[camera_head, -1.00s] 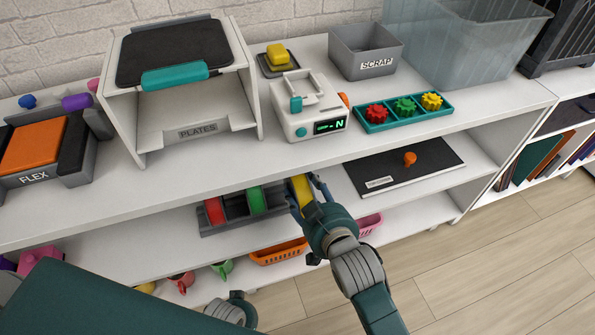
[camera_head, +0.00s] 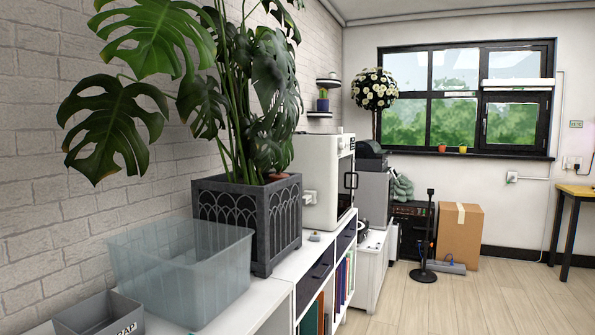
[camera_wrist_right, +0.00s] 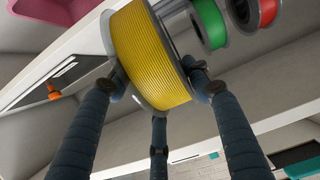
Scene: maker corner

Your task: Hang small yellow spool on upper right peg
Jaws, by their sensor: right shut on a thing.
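The small yellow spool (camera_wrist_right: 150,58) fills the middle of the right wrist view, its yellow winding between grey flanges. My right gripper (camera_wrist_right: 155,85) is shut on it, with fingers on either side and one below. A green spool (camera_wrist_right: 208,22) and a red spool (camera_wrist_right: 243,14) are just beyond it at the top right. The upper right peg is not visible in either current view. My left gripper is not in view.
In the head view a clear bin (camera_head: 185,270) and the grey scrap box (camera_head: 100,318) stand on the white shelf top. A potted plant (camera_head: 248,215) stands behind them. Open wooden floor (camera_head: 440,305) lies to the right.

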